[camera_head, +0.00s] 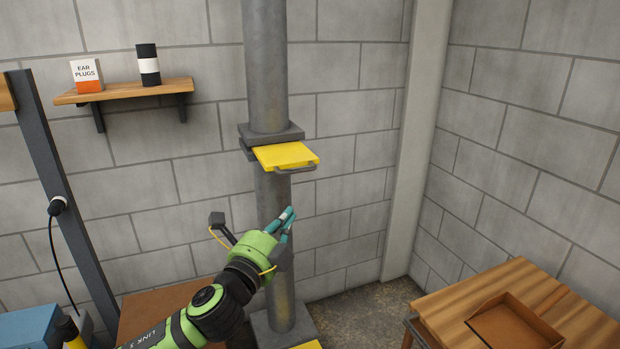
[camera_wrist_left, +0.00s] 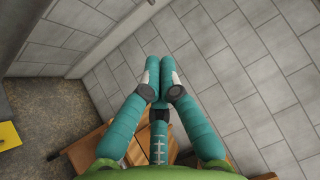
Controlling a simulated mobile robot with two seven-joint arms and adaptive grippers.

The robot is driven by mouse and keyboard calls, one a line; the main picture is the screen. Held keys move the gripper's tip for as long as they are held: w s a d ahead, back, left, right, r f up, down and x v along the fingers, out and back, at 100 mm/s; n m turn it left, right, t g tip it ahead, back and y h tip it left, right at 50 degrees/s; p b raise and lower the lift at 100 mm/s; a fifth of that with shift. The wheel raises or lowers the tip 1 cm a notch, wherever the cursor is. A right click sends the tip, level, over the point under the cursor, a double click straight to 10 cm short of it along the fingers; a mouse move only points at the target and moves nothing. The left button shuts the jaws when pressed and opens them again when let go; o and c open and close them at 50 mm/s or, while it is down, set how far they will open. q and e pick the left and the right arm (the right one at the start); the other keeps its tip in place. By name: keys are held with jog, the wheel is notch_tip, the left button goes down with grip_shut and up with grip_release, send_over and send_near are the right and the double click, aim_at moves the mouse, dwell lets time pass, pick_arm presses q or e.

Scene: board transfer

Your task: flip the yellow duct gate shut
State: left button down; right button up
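The yellow duct gate (camera_head: 284,154) is a flat plate that sticks out toward me from a dark grey collar on the vertical duct (camera_head: 266,70). A grey bar handle (camera_head: 296,169) runs along its front edge. My left gripper (camera_head: 288,217), with teal fingers, is below the gate and in front of the lower duct, apart from the gate. In the left wrist view its fingertips (camera_wrist_left: 153,92) are together with nothing seen between them. My right gripper is in neither view.
A wooden shelf (camera_head: 124,92) holds an ear plugs box (camera_head: 87,75) and a dark can (camera_head: 148,65). A wooden table (camera_head: 450,308) with a brown tray (camera_head: 513,325) stands at the lower right. A pale pillar (camera_head: 416,130) stands right of the duct, with free room between.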

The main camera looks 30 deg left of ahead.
pick_arm(q)
jog(key=p, duration=0.3)
send_near(308, 169)
jog(key=w+d, duration=0.3)
jog(key=w+a, duration=0.1)
jog(key=w+a+p, duration=0.1)
jog(key=a, duration=0.1)
jog(key=shift+r, duration=0.35)
jog(key=shift+w+a, duration=0.1)
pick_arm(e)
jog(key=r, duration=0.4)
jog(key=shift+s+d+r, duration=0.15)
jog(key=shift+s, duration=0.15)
